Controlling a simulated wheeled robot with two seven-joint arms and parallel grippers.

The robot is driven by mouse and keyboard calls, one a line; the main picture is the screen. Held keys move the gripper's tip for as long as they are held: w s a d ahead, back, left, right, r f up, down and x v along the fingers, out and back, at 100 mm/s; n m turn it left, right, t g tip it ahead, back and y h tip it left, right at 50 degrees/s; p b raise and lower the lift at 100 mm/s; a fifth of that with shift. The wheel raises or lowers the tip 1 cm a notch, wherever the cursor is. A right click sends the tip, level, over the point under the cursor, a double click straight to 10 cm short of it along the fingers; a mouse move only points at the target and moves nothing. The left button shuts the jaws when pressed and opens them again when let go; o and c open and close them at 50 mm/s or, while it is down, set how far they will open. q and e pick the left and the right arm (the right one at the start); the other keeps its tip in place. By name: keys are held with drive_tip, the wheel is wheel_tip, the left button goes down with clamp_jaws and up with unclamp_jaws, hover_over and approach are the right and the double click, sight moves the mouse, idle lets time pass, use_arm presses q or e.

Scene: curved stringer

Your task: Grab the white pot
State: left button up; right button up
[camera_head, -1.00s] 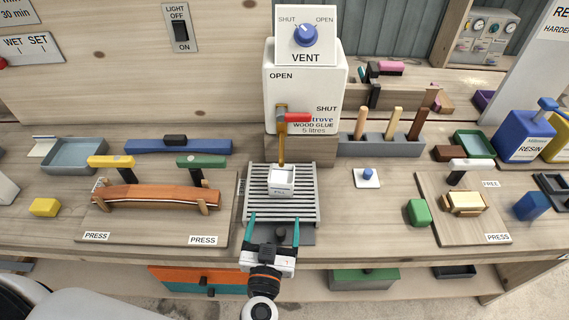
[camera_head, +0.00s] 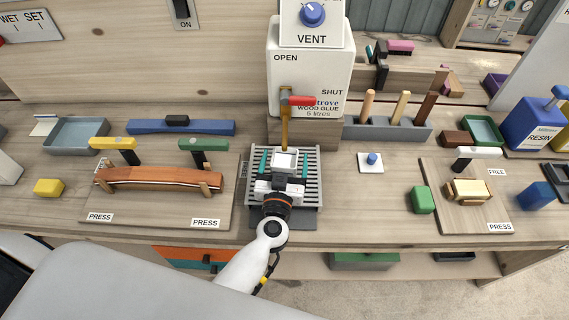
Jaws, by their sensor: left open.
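The white pot (camera_head: 285,160) stands on the grey slatted rack (camera_head: 312,190) below the spout of the white wood glue tank (camera_head: 299,75). Glue-coloured amber shows between the tap and the pot. My left gripper (camera_head: 284,164) reaches over the rack from the front. Its two teal fingers are open, one on each side of the pot. I cannot tell whether they touch it. The gripper body hides the pot's lower front. My right gripper is not in view.
Left of the rack, a press board (camera_head: 150,215) holds a curved brown stringer (camera_head: 160,178). To the right are a green block (camera_head: 422,200), a blue button (camera_head: 371,159) and another press board (camera_head: 470,219). The tap's red handle (camera_head: 301,101) sits above the pot.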

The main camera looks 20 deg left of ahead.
use_arm(q)
drive_tip(key=shift+w+a, duration=0.25)
drive_tip(key=shift+w, duration=0.9)
drive_tip(key=c, duration=1.2)
drive_tip(key=shift+r, duration=0.15)
